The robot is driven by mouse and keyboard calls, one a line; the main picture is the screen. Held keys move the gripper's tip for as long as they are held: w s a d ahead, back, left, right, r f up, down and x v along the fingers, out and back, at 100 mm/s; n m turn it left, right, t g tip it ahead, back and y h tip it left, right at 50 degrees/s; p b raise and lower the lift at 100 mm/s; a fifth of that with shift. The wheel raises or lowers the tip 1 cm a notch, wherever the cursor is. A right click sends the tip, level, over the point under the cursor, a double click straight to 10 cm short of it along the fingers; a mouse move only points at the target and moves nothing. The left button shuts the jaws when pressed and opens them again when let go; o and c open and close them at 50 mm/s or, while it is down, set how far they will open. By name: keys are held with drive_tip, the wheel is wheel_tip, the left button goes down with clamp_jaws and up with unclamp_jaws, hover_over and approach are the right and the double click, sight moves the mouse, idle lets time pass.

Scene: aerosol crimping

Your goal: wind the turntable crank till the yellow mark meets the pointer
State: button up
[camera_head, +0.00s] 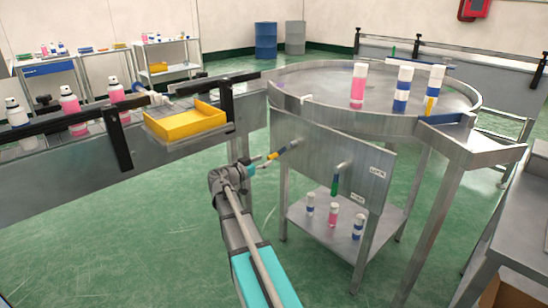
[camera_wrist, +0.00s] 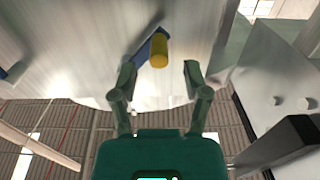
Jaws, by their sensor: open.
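The round steel turntable (camera_head: 330,95) carries a pink can (camera_head: 358,85) and two blue-and-white cans. A yellow patch (camera_head: 430,105) shows low at the rightmost can, beside a blue piece at the rim. A small white piece (camera_head: 306,98) sits at the left rim; I cannot tell which part is the pointer. The crank, a blue arm with a yellow grip (camera_head: 294,143), stands out from the steel panel below. My gripper (camera_head: 272,157) is open at its left. In the wrist view, the yellow grip (camera_wrist: 159,51) shows between the open fingers (camera_wrist: 160,78), apparently untouched.
A lower shelf (camera_head: 318,228) holds several small cans. A conveyor with a yellow tray (camera_head: 185,124) stands left. Green floor is open around my arm.

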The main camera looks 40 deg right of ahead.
sight(268, 159)
drive_tip(key=shift+w+d, duration=0.15)
drive_tip(key=shift+d, duration=2)
clamp_jaws()
drive_tip(key=shift+w+d, duration=0.15)
drive_tip(key=shift+d, duration=0.25)
drive_tip(key=shift+a, duration=0.2)
